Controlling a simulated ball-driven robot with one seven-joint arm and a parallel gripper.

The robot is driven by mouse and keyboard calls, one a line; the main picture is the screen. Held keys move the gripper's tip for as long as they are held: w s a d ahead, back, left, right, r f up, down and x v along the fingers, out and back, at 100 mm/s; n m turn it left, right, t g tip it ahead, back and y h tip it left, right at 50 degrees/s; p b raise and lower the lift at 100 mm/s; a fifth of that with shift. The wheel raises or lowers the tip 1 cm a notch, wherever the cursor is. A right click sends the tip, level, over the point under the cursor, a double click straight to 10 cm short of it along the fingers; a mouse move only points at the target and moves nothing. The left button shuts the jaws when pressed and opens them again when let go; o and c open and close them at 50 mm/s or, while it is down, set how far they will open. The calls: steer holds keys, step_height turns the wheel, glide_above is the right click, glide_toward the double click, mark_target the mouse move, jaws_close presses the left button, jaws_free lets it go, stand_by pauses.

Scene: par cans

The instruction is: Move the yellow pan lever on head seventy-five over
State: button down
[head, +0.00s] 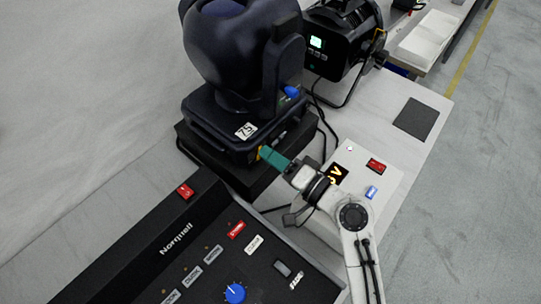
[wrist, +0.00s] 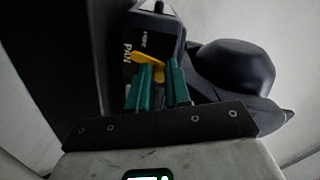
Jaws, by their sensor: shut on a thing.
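Head seventy-five (head: 222,118) is a dark moving-head light with a white number label (head: 246,131) on its base. It stands on a black box. The yellow pan lever (wrist: 148,69) lies beside the word PAN in the wrist view; only a bit of yellow (head: 260,152) shows in the head view. My gripper (head: 264,153) has teal fingers and reaches the base from the right. In the wrist view its fingertips (wrist: 160,70) are shut on the lever, one on each side. The fingers hide part of it.
A control desk (head: 180,240) with red, white and blue controls fills the front. Another black light (head: 340,45) stands behind on the white table. A white panel (head: 385,165) with a red switch (head: 376,165) lies right of my gripper. Cables run beside the black box (head: 240,180).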

steer(key=shift+w+d+f+m+p, duration=0.15)
steer(key=shift+m+p, duration=0.1)
steer(key=shift+m, duration=0.5)
steer(key=shift+w+d+m+p, duration=0.1)
steer(key=shift+w+m+p, duration=0.1)
steer(key=shift+m, duration=0.55)
steer(key=c, duration=1.1)
jaws_free()
steer(key=shift+o, duration=0.2)
steer(key=b+v, duration=0.2)
steer(key=v, duration=0.9)
